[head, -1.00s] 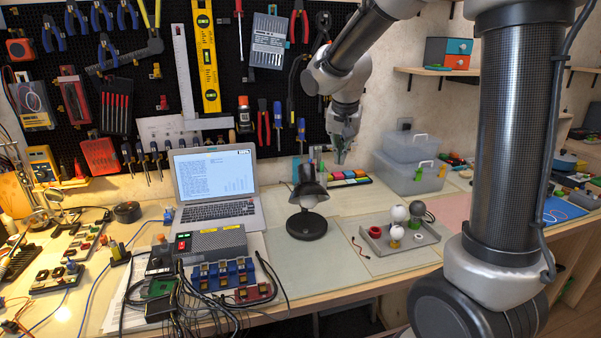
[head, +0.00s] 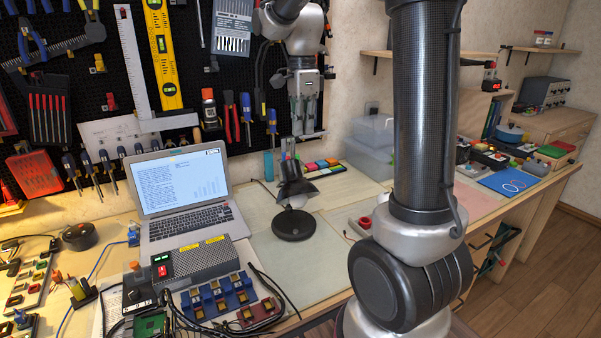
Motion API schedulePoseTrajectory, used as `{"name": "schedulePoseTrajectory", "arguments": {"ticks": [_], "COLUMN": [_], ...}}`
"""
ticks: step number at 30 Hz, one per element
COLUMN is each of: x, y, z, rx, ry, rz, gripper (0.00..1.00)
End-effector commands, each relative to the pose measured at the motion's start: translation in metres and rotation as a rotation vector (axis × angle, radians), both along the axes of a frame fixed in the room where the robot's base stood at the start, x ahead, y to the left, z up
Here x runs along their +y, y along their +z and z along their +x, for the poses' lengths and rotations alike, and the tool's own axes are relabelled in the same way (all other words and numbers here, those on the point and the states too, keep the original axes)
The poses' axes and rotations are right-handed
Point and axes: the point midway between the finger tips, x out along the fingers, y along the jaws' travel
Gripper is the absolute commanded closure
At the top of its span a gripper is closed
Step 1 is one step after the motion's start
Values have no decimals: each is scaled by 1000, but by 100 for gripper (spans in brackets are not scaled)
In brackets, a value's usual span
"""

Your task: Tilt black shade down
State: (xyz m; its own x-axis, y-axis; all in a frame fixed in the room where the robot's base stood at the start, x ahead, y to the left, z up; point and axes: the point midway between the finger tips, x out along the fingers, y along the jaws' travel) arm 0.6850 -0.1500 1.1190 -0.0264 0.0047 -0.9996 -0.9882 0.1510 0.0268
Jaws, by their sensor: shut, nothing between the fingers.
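The desk lamp has a black shade (head: 298,190) and a round black base (head: 294,224) standing on the pale mat. The shade slants with its rim facing down and to the right, and a white bulb (head: 298,202) shows beneath it. My gripper (head: 303,132) points down above the lamp, in front of the pegboard. It is shut and empty. A gap shows in the picture between its fingertips and the shade, and I cannot tell the depth between them. Part of the lamp's stem is hidden behind the shade.
A laptop (head: 188,215) stands left of the lamp, with a grey power box (head: 199,262) and cables in front. Colour blocks (head: 324,165) and clear bins (head: 371,140) are behind it. My arm's column covers much of the tray on the right. The mat around the lamp base is clear.

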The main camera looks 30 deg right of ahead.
Motion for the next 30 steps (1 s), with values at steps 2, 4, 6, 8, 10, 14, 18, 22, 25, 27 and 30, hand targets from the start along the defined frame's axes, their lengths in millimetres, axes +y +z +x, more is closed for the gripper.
{"name": "schedulePoseTrajectory", "arguments": {"ticks": [2,4,6,8,10,14,18,22,25,27,30], "x": [0,0,0,0,0,0,0,1,1,1,1], "y": [-11,-23,-38,-52,-67,-94,-116,-128,-133,-134,-134], "z": [-1,-2,-2,-2,-3,-4,-4,-3,-4,-4,-4], "rx": [3,4,5,5,5,5,3,0,1,0,0], "ry": [1,1,2,2,3,3,3,3,4,4,4], "rz": [-1,0,0,0,0,0,0,-1,-1,-1,-1], "gripper": [100,100,100,100,100,100,100,100,100,100,100]}}
